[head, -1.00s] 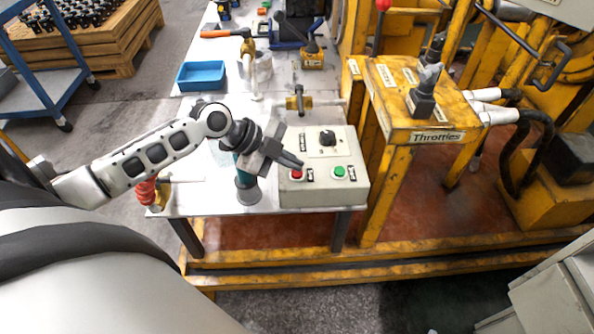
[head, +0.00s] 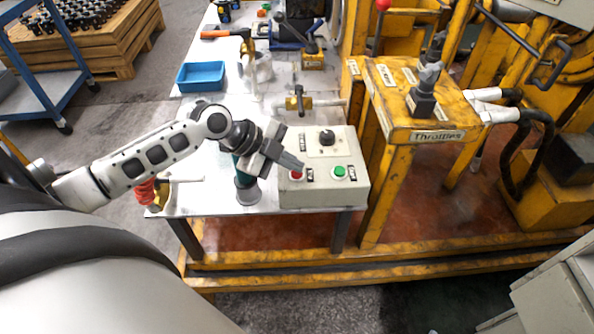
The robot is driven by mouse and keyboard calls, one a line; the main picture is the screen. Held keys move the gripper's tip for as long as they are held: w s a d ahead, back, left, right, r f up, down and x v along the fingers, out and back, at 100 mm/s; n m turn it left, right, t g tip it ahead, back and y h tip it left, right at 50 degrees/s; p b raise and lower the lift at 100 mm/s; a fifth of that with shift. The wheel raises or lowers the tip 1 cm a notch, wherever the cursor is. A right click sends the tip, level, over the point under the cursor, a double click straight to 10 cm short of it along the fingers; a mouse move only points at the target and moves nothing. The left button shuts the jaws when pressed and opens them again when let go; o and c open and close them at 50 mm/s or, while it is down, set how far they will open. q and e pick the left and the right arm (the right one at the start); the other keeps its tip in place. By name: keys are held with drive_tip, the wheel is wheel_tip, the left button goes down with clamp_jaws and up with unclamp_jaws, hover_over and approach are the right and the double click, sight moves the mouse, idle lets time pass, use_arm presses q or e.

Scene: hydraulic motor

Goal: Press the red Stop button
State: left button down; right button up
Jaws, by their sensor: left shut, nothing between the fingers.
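The red Stop button (head: 296,175) is on the top face of a light grey control box (head: 323,197), at its left front. A green button (head: 339,171) sits to its right, and a black rotary knob (head: 327,138) is behind them. My left gripper (head: 299,165) is shut and empty. Its fingertips are just above and behind the red button, very close to it in the picture. I cannot tell whether they touch it. My right gripper is not in view.
The box stands on a white table (head: 222,199) at its front right corner. A dark cylindrical object (head: 247,190) stands just left of the box. A brass valve (head: 298,103) lies behind it, and a blue tray (head: 201,75) is further back. A yellow Throttles stand (head: 410,120) is to the right.

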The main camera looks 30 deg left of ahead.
use_arm(q)
drive_tip(key=shift+s+f, duration=0.3)
drive_tip(key=shift+f, duration=0.35)
drive_tip(key=shift+r, duration=0.1)
drive_tip(key=shift+a+r+p, duration=0.15)
drive_tip(key=shift+r+p, duration=0.35)
drive_tip(key=shift+w+r, duration=0.1)
drive_tip(key=shift+r, duration=0.2)
wheel_tip(320, 180, up, 5)
drive_tip(key=p, duration=0.4)
drive_tip(key=shift+w+r, duration=0.1)
idle(0.4)
